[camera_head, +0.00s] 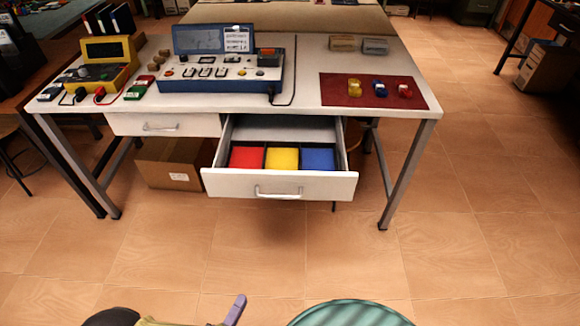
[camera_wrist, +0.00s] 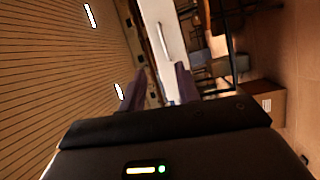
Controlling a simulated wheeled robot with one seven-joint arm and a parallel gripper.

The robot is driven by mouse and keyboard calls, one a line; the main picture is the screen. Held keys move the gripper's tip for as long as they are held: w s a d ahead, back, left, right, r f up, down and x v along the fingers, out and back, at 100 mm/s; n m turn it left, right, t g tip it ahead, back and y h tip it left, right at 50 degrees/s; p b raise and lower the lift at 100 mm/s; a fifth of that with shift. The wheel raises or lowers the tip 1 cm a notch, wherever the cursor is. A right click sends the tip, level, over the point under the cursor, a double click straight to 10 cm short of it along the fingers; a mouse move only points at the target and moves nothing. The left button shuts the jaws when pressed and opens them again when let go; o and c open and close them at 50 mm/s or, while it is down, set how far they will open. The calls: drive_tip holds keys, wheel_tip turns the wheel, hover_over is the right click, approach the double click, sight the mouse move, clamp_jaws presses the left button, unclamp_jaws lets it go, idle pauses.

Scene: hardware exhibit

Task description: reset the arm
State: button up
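My gripper (camera_wrist: 157,80) shows in the wrist view with its two dark purple fingers apart and nothing between them. The wrist is turned so that the room appears sideways, with a slatted wall at left and floor at right. In the head view only a bit of my arm and one purple finger (camera_head: 236,309) show at the bottom edge, well in front of the white table (camera_head: 310,75). The rest of the arm is out of the picture.
The table's right drawer (camera_head: 280,186) is pulled out, showing red, yellow and blue sections. The left drawer (camera_head: 163,125) is shut. A red mat (camera_head: 345,97) holds small yellow, blue and red items. A cardboard box (camera_head: 172,165) sits underneath. The floor in front is clear.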

drive_tip(key=w+r+m+g+y, duration=0.3)
drive_tip(key=w+m+g, duration=0.1)
drive_tip(key=w, duration=0.7)
drive_tip(key=w+r+m+g+y, duration=0.2)
drive_tip(key=w+m+g+y, duration=0.15)
drive_tip(key=w, duration=0.75)
drive_tip(key=w+d+r+m+g+y, duration=0.1)
drive_tip(key=d+r+g+y, duration=0.1)
drive_tip(key=d+r, duration=0.4)
drive_tip(key=d+r+m+g+y, duration=0.1)
drive_tip(key=d+r+g, duration=0.15)
drive_tip(key=d, duration=0.55)
drive_tip(key=s+d+r+m+g+h, duration=0.25)
drive_tip(key=s+d+r, duration=0.25)
drive_tip(key=s+d, duration=0.7)
wheel_tip(320, 180, up, 20)
drive_tip(key=w+d+y+p, duration=0.1)
drive_tip(key=w+p, duration=0.1)
drive_tip(key=p, duration=1.8)
drive_tip(key=shift+w+d+n+p, duration=0.15)
drive_tip(key=shift+d+n+p, duration=0.1)
drive_tip(key=shift+n+p, duration=0.1)
